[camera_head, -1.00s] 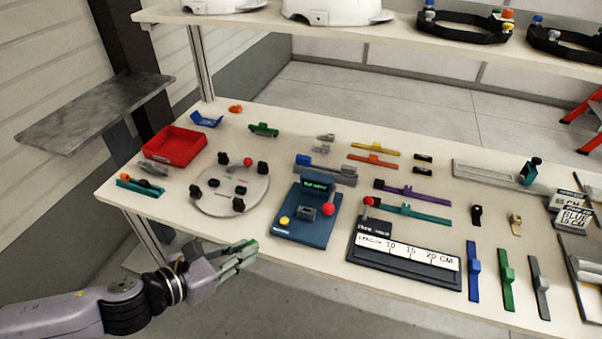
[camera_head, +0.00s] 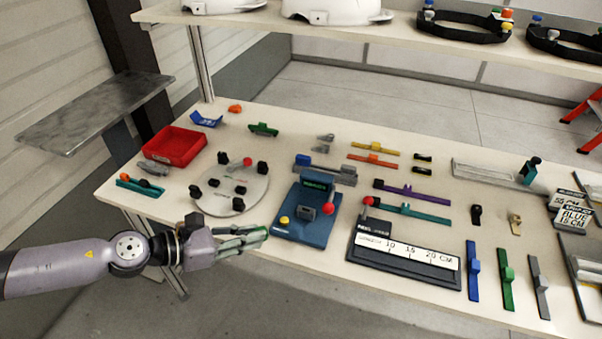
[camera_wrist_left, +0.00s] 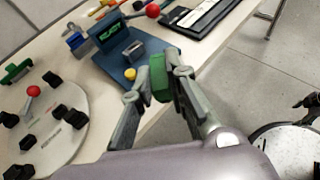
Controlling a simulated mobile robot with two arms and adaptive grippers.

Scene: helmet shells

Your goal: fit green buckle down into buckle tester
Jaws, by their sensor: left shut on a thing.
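The buckle tester (camera_head: 305,226) is a blue block with a small screen, a yellow button, a red-ball lever and a grey socket in the middle of its deck. It stands at the table's front edge, and its socket (camera_wrist_left: 133,50) also shows in the left wrist view. My left gripper (camera_head: 254,238) is shut on the green buckle (camera_wrist_left: 158,78), with the buckle between its fingertips. They are in front of the table edge, left of the tester and apart from it. The fingers hide part of the buckle.
A round grey plate (camera_head: 241,199) with black blocks and a red knob lies left of the tester. A dark length gauge (camera_head: 384,260) stands to its right. A red bin (camera_head: 174,146) and another green piece (camera_head: 263,129) are farther back.

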